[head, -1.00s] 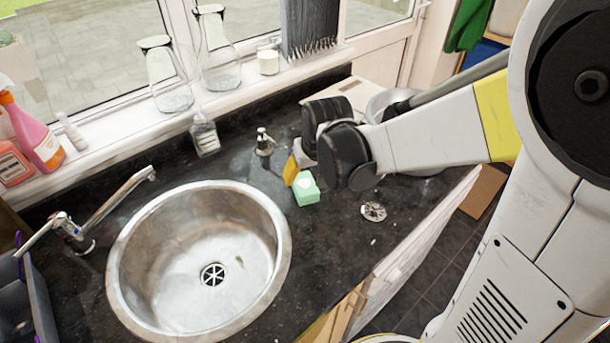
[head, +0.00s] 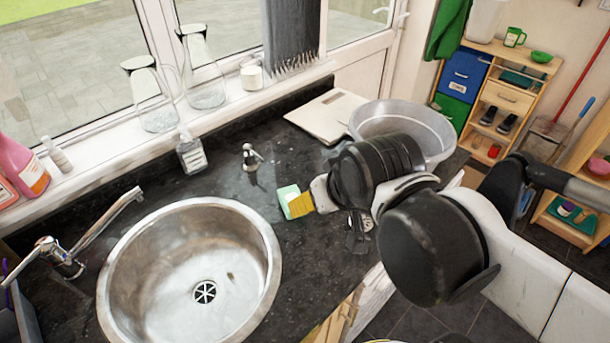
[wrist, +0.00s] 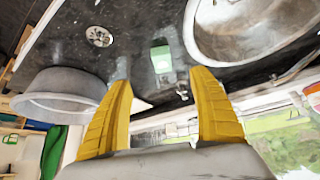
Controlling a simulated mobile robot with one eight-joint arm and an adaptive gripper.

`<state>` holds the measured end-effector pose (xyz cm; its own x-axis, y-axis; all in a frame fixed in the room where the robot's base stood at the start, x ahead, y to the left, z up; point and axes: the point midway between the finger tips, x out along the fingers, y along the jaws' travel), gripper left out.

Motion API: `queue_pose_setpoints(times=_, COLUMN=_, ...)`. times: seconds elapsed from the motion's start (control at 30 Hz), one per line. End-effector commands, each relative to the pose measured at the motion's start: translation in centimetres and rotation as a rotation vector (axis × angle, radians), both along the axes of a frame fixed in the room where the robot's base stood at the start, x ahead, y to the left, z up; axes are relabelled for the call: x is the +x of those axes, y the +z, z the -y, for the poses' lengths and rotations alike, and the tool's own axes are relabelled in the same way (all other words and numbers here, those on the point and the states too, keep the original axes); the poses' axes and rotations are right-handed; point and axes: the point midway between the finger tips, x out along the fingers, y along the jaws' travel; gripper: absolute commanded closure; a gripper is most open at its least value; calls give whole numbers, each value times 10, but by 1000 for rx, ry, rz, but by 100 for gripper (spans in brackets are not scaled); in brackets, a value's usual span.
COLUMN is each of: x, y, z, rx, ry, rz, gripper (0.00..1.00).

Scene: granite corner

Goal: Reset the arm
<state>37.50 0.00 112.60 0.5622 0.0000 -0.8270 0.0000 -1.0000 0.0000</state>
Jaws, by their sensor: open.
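My gripper (head: 302,205) is above the dark granite counter (head: 235,178), to the right of the sink. Its yellow fingers are spread apart in the wrist view (wrist: 160,80), with nothing held between them. A small pale green block (head: 287,196) lies on the counter beside the fingers in the head view. In the wrist view the green block (wrist: 161,60) shows beyond the fingertips, apart from them. My black and white arm reaches in from the right and hides part of the counter.
The round metal sink (head: 240,215) is at left, with a tap (head: 100,222) beside it. A grey basin (head: 438,127) and a white board (head: 325,112) are at the back right. Glass bottles (head: 203,95) stand on the windowsill. A soap bottle (head: 190,152) stands near the sink.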

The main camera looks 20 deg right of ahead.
Motion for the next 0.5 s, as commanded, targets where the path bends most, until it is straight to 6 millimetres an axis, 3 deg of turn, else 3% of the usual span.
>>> queue_pose_setpoints(times=0.17, x=-14, y=0, z=0, rx=0, ry=0, rz=22, gripper=29)
queue_pose_setpoints(times=0.5, x=-15, y=-3, z=0, rx=0, ry=0, rz=25, gripper=29)
